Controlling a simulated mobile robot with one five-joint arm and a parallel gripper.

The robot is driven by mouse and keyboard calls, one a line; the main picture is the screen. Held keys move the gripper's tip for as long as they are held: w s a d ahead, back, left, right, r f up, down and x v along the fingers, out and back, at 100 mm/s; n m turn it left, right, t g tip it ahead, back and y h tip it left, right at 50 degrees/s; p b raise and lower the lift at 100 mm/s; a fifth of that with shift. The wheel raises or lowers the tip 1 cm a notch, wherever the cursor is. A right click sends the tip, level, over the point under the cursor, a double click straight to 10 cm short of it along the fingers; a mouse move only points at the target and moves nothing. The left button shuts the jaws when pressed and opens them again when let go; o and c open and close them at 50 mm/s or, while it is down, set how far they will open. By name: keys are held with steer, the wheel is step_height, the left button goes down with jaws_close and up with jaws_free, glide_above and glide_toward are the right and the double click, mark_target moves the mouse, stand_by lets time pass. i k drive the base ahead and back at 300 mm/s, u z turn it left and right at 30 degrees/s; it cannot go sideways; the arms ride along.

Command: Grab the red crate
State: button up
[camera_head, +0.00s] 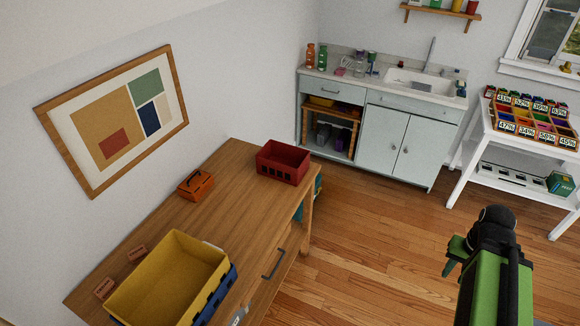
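The red crate (283,165) is an open-topped box with slots in its front wall.
A small orange box (196,185) sits left of the crate on the desk. A yellow crate (170,275) with blue beneath stands at the near end. A sink cabinet (395,143) is behind; a white table (482,122) with trays is at right. The floor between is clear.

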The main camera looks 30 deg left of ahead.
mark_target(284, 162)
steer(key=u, duration=0.05)
steer(key=i, duration=2.45)
steer(key=u, duration=1.5)
steer(key=k, duration=0.2)
steer(key=u, duration=2.35)
steer(key=i, duration=1)
steer(key=u, duration=0.35)
